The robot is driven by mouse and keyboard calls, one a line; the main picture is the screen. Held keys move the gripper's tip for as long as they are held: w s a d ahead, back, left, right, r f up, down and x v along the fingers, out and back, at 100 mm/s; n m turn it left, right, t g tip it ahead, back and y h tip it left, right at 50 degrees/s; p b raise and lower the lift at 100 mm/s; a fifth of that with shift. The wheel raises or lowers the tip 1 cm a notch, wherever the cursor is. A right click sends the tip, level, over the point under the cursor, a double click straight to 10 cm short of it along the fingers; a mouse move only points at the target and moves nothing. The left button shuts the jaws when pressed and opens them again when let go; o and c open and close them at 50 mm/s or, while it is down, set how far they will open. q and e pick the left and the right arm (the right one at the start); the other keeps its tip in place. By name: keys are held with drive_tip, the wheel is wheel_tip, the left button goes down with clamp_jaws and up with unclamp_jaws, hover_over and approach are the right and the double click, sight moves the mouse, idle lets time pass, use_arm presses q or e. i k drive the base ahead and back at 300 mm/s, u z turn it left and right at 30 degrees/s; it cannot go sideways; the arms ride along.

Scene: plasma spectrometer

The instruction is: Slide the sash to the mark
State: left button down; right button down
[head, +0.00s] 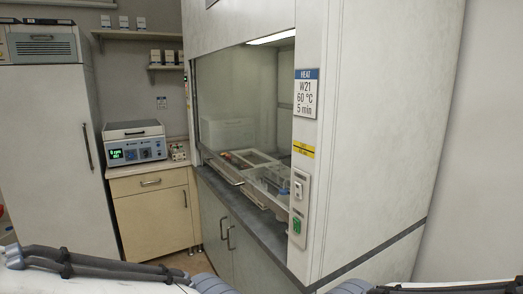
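The fume hood (381,120) stands at the centre right, turned at an angle to me. Its glass sash (232,92) shows in the front opening. A pale rail (224,170) runs low across the opening, close above the dark sill; I cannot tell whether it is the sash's lower edge. A small yellow label (303,149) is on the right post; whether it is the mark is unclear. Parts of my arms show along the bottom edge, at the lower left and lower right. Both grippers are out of view.
Trays and clear containers (270,180) sit inside the hood. A switch panel (299,205) is on its right post. A bench with a centrifuge-like instrument (135,142) stands left of the hood, beside a tall white fridge (52,150). Shelves (140,34) hang above.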

sight(278, 207)
drive_tip(key=u, duration=1.25)
drive_tip(key=i, duration=1.75)
drive_tip(key=z, duration=1.85)
